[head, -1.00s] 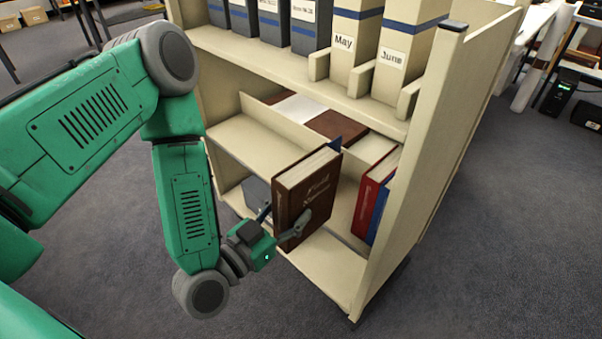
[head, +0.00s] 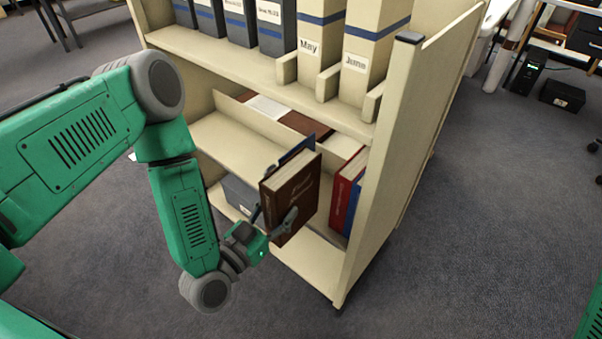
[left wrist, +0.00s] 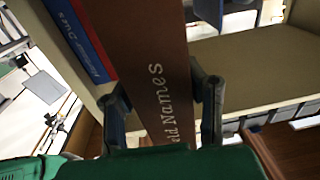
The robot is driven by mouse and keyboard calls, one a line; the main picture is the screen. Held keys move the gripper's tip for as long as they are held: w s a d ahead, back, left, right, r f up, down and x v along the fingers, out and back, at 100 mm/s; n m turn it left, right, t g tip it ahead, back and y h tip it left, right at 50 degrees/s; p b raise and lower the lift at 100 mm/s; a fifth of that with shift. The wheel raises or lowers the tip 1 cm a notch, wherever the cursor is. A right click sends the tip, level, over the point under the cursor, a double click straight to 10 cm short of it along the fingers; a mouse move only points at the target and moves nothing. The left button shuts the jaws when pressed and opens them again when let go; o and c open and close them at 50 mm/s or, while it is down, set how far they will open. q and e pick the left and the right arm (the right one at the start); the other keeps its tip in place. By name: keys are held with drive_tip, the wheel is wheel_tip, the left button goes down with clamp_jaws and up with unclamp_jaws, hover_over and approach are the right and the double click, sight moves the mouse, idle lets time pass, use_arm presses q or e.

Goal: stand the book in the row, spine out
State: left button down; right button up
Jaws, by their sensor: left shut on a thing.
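My left gripper (head: 273,217) is shut on a thick brown book (head: 296,200) with pale lettering. The book is upright, pages showing at its top, just in front of the trolley's lower shelf. In the left wrist view the fingers (left wrist: 163,100) clasp both sides of the book's spine (left wrist: 158,70), lettered "...ld Names", which faces the gripper. A red book (head: 344,196) and a blue book (head: 354,208) stand at the right end of the lower shelf. A blue-and-red spine also shows in the left wrist view (left wrist: 78,40). My right gripper is not seen.
The cream trolley's right end panel (head: 395,170) stands beside the red and blue books. An upper shelf with binders and "May" and "June" boxes (head: 355,62) overhangs. A blue edge (head: 299,149) shows behind the brown book. A grey box (head: 238,196) sits lower left.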

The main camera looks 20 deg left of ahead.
sight(317, 180)
use_arm(q)
drive_tip(key=w+d+f+b, duration=0.1)
drive_tip(key=w, duration=0.3)
drive_tip(key=w+d+f+b, duration=0.1)
drive_tip(key=w+b, duration=0.1)
drive_tip(key=w, duration=0.3)
drive_tip(key=w+d+f+b, duration=0.1)
drive_tip(key=w+d, duration=0.1)
drive_tip(key=w, duration=0.2)
drive_tip(key=shift+w+f, duration=0.15)
drive_tip(key=shift+w, duration=0.2)
drive_tip(key=shift+b, duration=0.3)
drive_tip(key=c, duration=1)
unclamp_jaws()
drive_tip(key=shift+f, duration=0.15)
drive_tip(key=shift+o, duration=0.2)
